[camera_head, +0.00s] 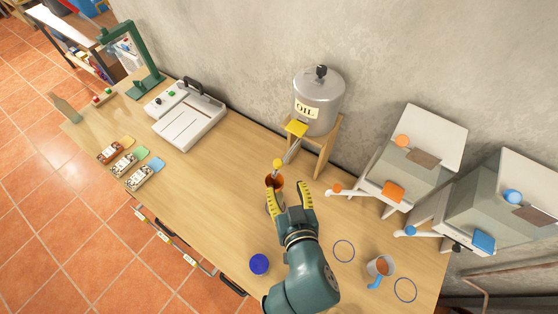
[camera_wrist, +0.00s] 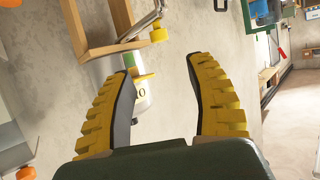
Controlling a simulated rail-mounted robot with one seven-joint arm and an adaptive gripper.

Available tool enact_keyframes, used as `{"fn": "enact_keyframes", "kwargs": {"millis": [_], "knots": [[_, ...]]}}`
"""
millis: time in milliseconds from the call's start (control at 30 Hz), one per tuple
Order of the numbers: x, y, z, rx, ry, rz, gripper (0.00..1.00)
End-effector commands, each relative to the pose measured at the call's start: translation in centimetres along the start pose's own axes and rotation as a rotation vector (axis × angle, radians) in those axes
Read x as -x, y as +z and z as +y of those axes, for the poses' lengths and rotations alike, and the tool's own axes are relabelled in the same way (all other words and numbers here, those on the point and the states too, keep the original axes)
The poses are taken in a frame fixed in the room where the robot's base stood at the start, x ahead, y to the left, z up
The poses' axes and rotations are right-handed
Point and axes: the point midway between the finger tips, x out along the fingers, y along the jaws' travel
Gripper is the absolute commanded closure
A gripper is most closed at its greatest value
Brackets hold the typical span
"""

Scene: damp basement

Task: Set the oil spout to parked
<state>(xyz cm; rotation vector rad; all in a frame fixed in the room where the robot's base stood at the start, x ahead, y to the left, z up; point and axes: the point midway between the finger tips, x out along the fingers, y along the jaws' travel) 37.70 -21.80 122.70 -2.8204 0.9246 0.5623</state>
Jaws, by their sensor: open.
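The grey oil tank (camera_head: 318,98), labelled OIL, sits on a wooden stand (camera_head: 325,150) against the wall. Its grey metal spout (camera_head: 291,152) slants down toward the front left and has a yellow knob (camera_head: 278,163) near its end. In the wrist view the spout (camera_wrist: 142,27) and its yellow knob (camera_wrist: 158,34) show at the top, beside the wooden stand (camera_wrist: 88,46). My gripper (camera_head: 290,188) is open and empty, just in front of the spout, apart from the knob. Its yellow fingers (camera_wrist: 160,66) have nothing between them in the wrist view.
A yellow pad (camera_head: 296,128) juts from the tank's front. Two dispensers (camera_head: 415,165) (camera_head: 500,205) stand right. A blue cup (camera_head: 259,264) and a mug (camera_head: 380,266) are near the front.

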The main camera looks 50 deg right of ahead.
Motion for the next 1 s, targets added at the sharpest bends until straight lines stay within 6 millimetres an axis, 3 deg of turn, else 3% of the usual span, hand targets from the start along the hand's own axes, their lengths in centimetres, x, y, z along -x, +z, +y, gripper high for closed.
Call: {"fn": "enact_keyframes", "kwargs": {"millis": [300, 500, 867, 1000], "knots": [[-7.8, -0.2, 0.1, -0.001, 0.002, -0.001, 0.44], [-11.1, -0.1, 0.0, -0.001, 0.000, 0.000, 0.44], [-11.9, 0.0, 0.0, -0.001, -0.002, 0.000, 0.44], [-11.8, 0.0, 0.0, -0.001, -0.001, 0.000, 0.68]]}}
